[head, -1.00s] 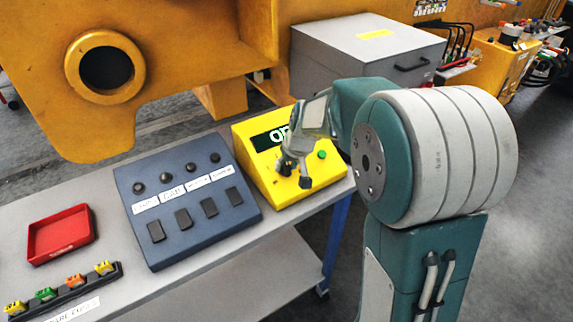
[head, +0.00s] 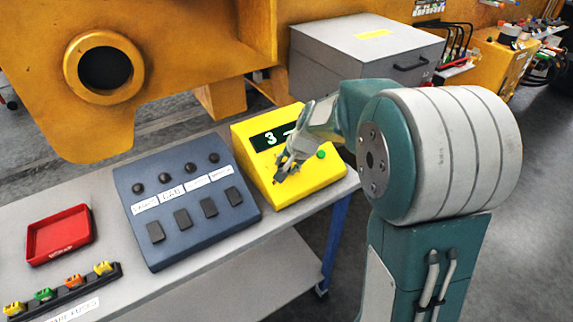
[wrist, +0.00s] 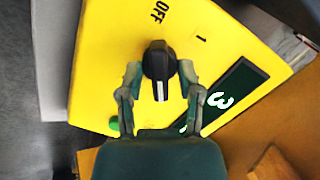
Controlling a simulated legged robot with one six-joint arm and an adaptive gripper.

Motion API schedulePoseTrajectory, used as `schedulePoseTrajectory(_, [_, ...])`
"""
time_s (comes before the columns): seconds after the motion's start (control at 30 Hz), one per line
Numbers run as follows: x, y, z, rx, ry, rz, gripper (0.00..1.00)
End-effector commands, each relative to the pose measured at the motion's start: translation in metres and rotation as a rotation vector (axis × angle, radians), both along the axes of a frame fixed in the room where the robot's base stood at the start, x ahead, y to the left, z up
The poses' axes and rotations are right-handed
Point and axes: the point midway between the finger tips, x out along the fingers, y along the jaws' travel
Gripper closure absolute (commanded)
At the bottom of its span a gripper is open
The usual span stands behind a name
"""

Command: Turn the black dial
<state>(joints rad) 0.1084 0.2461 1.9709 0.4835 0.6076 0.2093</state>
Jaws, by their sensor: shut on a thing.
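The black dial (wrist: 157,58) sits on the sloped face of a yellow box (head: 315,180). In the wrist view its white pointer line points down, toward my palm and away from the OFF and 1 labels. My gripper (wrist: 159,78) is shut on the dial, with one finger on each side of it. In the head view my gripper (head: 284,169) reaches the box face from the upper right and largely hides the dial. The dark display (head: 268,139) shows a 3, partly covered by my gripper; it also appears in the wrist view (wrist: 238,88).
A green button (head: 321,154) is on the yellow box, close to my gripper. A blue-grey panel (head: 187,240) with knobs and switches stands to the left. A red tray (head: 60,253) and a black rack (head: 100,286) of coloured pieces lie further left on the grey table.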

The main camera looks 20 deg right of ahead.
Motion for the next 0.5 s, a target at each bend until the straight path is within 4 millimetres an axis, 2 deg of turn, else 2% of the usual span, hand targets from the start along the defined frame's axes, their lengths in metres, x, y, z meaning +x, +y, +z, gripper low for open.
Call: schedulePoseTrajectory(0.5, [0.0015, -0.0007, 0.0008, 0.014, 0.000, -0.033, 1.00])
